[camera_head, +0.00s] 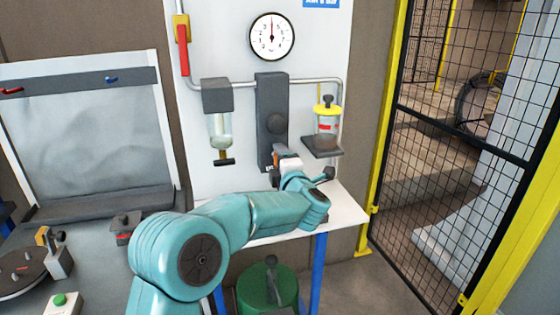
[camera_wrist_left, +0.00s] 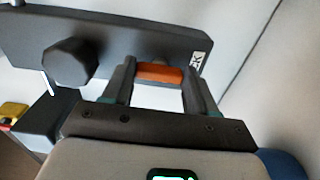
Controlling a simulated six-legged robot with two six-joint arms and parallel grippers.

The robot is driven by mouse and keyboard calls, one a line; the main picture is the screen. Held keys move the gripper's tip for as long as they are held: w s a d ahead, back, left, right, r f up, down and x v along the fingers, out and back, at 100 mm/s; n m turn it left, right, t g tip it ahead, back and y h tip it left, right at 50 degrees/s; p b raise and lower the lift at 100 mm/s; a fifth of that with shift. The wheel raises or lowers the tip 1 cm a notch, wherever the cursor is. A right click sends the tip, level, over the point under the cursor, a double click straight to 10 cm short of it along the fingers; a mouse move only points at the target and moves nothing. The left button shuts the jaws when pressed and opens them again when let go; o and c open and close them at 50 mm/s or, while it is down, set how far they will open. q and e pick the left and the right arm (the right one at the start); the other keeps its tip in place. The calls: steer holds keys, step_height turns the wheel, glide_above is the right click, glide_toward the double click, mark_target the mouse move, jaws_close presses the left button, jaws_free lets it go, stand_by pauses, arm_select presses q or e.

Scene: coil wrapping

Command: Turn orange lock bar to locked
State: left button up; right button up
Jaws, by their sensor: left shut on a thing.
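The orange lock bar (camera_wrist_left: 160,75) spans the gap between the two dark fingers of my left gripper (camera_wrist_left: 161,82) in the wrist view. The gripper is shut on it. The bar sits by the face of a dark grey housing (camera_wrist_left: 110,45) with a faceted knob (camera_wrist_left: 70,62). In the head view the housing (camera_head: 271,95) stands upright on the white panel, and my left gripper (camera_head: 279,157) is at its lower end. Only a sliver of orange shows there. A white label (camera_wrist_left: 197,63) is right of the bar, its marking partly hidden. My right gripper is out of view.
A glass bowl unit (camera_head: 220,125) hangs left of the housing and a yellow-topped jar (camera_head: 327,118) stands right of it. A gauge (camera_head: 271,36) and red-handled valve (camera_head: 183,50) are above. A white shelf (camera_head: 344,211) lies below; a yellow-framed mesh fence (camera_head: 470,150) is at right.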

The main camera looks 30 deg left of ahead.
arm_select(q)
steer(key=shift+d+f, duration=0.1)
steer(key=o, duration=1.1)
steer(key=shift+c, duration=0.2)
steer(key=b+v, duration=0.4)
steer(key=v, duration=1.2)
steer(key=shift+s, duration=0.15)
steer(key=shift+d, duration=0.1)
